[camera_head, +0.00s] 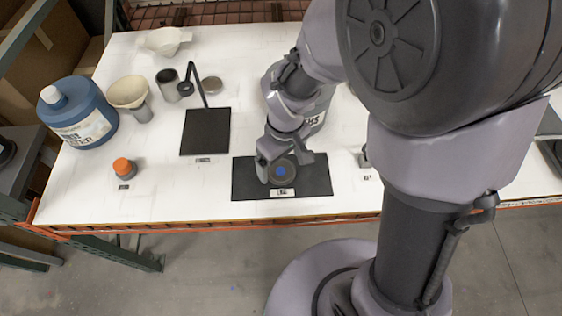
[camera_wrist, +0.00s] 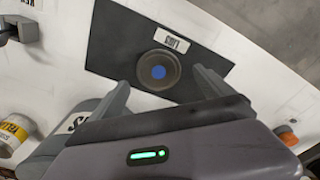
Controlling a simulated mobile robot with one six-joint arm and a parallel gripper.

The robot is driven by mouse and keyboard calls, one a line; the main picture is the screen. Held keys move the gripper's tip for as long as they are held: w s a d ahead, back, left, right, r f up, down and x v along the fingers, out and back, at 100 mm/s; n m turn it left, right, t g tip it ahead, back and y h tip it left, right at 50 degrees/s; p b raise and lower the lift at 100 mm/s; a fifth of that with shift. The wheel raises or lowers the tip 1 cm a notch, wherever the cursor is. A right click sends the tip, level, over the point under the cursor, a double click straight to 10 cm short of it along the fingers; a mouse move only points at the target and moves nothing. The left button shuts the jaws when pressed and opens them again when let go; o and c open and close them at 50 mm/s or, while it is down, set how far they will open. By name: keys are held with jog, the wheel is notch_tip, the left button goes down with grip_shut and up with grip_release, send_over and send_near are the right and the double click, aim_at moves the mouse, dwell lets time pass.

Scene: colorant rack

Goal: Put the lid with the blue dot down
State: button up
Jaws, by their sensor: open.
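The lid with the blue dot (camera_head: 281,172) lies on a black mat (camera_head: 310,183) with a small white label in front of it. In the wrist view the lid (camera_wrist: 159,70) is a dark grey disc with the blue dot at its centre, flat on the mat (camera_wrist: 118,42). My gripper (camera_head: 287,160) is over the mat at the lid. In the wrist view its two fingers (camera_wrist: 162,82) are spread wide on either side of the lid, with visible gaps to it. Nothing is held between them.
A blue jug (camera_head: 82,118), a cream funnel (camera_head: 128,92), an orange-capped bottle (camera_head: 123,168), a grey cup (camera_head: 168,84) and a second black mat (camera_head: 205,132) with a stand stand to the left. A large grey container (camera_head: 318,112) is partly hidden behind my arm. The table's front edge is close.

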notch_tip(320, 180, up, 8)
jog(key=p, duration=0.2)
notch_tip(320, 180, up, 10)
jog(key=m+t+y, duration=0.1)
jog(key=m+t, duration=0.2)
jog(key=m, duration=0.3)
send_over(284, 174)
jog(key=s+d, duration=0.4)
jog(key=s+d+r+m+t, duration=0.2)
jog(key=s+r+m, duration=0.3)
jog(key=s, duration=0.1)
jog(key=shift+s+m, duration=0.25)
jog(key=shift+m, duration=0.05)
